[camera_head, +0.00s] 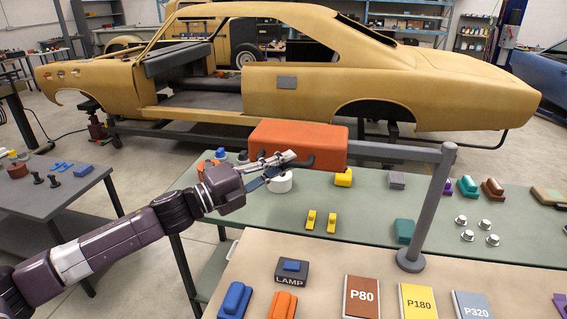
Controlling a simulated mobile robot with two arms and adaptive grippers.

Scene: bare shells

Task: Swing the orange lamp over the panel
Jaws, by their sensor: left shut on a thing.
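The orange lamp (318,140) is a box-shaped head at the left end of a grey horizontal arm (392,152). That arm joins a grey upright post (426,205) with a round base on the table. My left gripper (284,163) reaches in from the left and is shut at the lamp's lower front edge, by a dark handle; the exact contact is partly hidden by the fingers. Which surface is the panel, I cannot tell. My right gripper is not in view.
The front board holds a LAMP block (291,272) and P80 (362,297), P180 and P320 sheets. A grey side table (60,210) stands left.

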